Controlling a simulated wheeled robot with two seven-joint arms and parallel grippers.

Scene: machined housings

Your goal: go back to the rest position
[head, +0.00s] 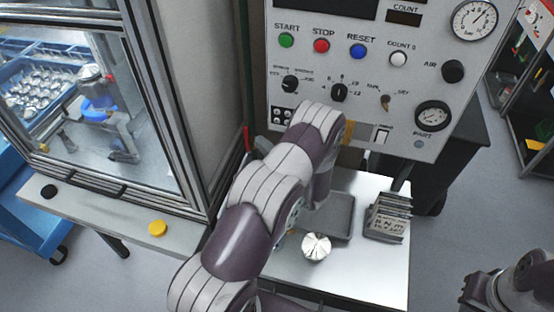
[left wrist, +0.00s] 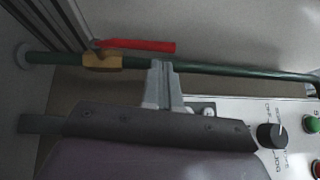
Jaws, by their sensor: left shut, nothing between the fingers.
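My left arm (head: 263,210) reaches up from the bottom of the head view, with its wrist in front of the lower part of the control panel (head: 423,112). In the left wrist view my left gripper (left wrist: 162,70) is shut and empty, its fingertips in front of a green pipe (left wrist: 220,70). I cannot tell whether they touch it. In the head view the fingers are hidden behind the arm. Part of my right arm (head: 510,284) shows at the lower right; its gripper is out of view.
A red-handled valve (left wrist: 135,46) sits on the pipe. A white table holds a grey tray (head: 340,217), a round silver part (head: 316,246) and a stack of dark plates (head: 388,217). A framed glass cabinet (head: 170,110) stands left. A yellow button (head: 158,229) is on its ledge.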

